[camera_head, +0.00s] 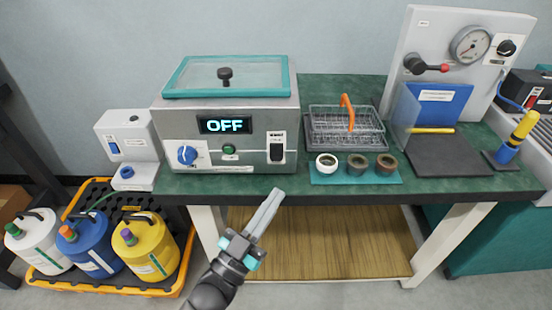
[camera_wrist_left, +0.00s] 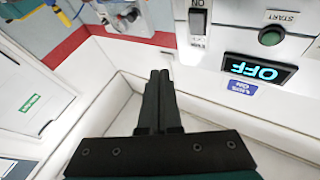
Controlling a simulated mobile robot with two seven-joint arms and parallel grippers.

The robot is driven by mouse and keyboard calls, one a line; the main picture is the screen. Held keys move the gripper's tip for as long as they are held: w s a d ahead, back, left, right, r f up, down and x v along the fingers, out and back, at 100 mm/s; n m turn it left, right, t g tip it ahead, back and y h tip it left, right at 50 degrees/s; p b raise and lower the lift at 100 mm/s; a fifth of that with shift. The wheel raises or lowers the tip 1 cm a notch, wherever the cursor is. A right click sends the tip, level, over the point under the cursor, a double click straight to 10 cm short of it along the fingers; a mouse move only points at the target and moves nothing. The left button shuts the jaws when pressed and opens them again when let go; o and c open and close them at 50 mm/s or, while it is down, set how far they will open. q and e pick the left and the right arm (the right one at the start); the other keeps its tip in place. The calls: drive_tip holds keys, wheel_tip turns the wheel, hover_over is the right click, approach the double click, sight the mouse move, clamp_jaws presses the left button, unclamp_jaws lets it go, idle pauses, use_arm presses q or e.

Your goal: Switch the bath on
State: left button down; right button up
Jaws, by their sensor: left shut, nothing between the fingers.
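The bath (camera_head: 180,115) is a light grey box with a teal-rimmed lid (camera_head: 255,77) at the back left of the green bench. Its display (camera_head: 224,125) reads OFF. Below it are a blue knob (camera_head: 187,154) and a green button (camera_head: 229,149). A dark rocker switch (camera_head: 277,147) is on the right of the front. The left wrist view shows the switch (camera_wrist_left: 198,20), the START button (camera_wrist_left: 271,36) and the display (camera_wrist_left: 260,70) upside down. My left gripper (camera_head: 277,192) is shut and empty, in front of the bench edge and below the switch, apart from it. My right gripper is out of view.
A wire basket (camera_head: 325,128) with an orange handle and a teal mat with three rings (camera_head: 357,164) stand right of the bath. A white device (camera_head: 128,137) stands left. A gauge panel (camera_head: 405,50) is at right. Jugs (camera_head: 145,245) stand in a yellow-edged tray at floor left.

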use_arm(q)
drive_tip(key=b, duration=0.5)
approach(276, 153)
drive_tip(key=shift+w+d+r, duration=0.25)
drive_tip(key=shift+w+d, duration=0.25)
drive_tip(key=shift+d, duration=0.3)
drive_tip(key=shift+w+d+r, duration=0.3)
drive_tip(key=shift+w+d, duration=0.2)
drive_tip(key=shift+d, duration=0.3)
drive_tip(key=shift+w+d+r, duration=0.25)
drive_tip(key=shift+w+d, duration=0.25)
drive_tip(key=shift+d, duration=0.25)
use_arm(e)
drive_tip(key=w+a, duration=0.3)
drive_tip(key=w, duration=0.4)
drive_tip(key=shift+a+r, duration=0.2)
use_arm(q)
drive_tip(key=shift+w, duration=0.1)
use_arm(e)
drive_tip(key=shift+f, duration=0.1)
use_arm(q)
drive_tip(key=shift+w, duration=0.3)
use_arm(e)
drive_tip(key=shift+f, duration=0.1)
